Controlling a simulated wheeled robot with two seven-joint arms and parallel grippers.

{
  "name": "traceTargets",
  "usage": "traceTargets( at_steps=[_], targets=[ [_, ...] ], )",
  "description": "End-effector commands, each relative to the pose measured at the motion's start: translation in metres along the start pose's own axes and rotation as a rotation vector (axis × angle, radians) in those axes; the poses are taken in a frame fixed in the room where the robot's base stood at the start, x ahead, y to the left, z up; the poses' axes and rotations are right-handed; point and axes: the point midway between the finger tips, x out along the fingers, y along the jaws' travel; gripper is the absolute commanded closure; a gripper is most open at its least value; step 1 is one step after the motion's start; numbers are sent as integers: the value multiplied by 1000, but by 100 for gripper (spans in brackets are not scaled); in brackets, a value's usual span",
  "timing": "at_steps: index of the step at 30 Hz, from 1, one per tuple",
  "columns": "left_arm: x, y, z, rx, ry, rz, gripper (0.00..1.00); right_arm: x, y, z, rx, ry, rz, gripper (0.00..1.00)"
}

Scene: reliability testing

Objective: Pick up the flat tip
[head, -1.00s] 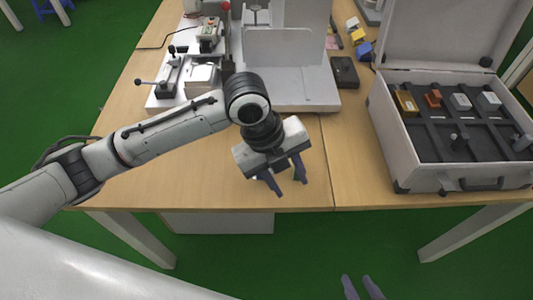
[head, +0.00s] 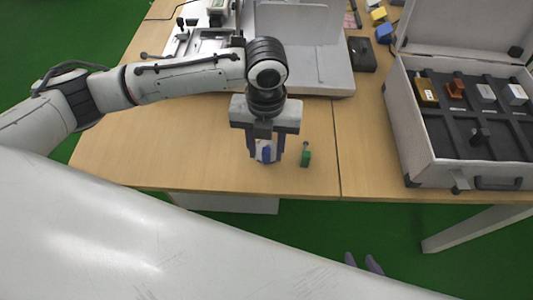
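My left gripper (head: 266,158) points down over the front part of the wooden table. Its two fingers are apart, one on each side of a small blue and white object (head: 266,152). I cannot tell whether they touch it. A small green piece with a thin grey shaft (head: 305,156) stands on the table just right of the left gripper, apart from it. I cannot tell which of these small pieces is the flat tip. My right gripper (head: 364,262) shows only as two separated fingertips below the table's front edge, with nothing seen between them.
An open grey case (head: 424,160) with several small blocks and a dark knob (head: 480,136) sits at the right of the table (head: 190,150). A white fixture (head: 315,70) and a black box (head: 361,54) stand at the back. The table's left front is clear.

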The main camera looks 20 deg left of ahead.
Motion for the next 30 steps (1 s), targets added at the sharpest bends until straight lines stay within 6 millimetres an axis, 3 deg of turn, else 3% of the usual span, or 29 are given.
traceTargets(
  at_steps=[4,12,14,19,30],
  targets=[
    [19,0,0,1,0,0,62,1,0,1,-1,-1,0,66],
    [23,0,0,1,-1,-1,62,1,0,1,-1,-1,0,66],
    [23,0,0,1,-1,-1,69,1,0,1,-1,-1,0,66],
    [23,0,0,1,-2,-1,98,1,0,0,-1,0,0,66],
    [16,-1,1,1,-4,-3,100,1,0,-1,-2,2,0,66]
  ],
)
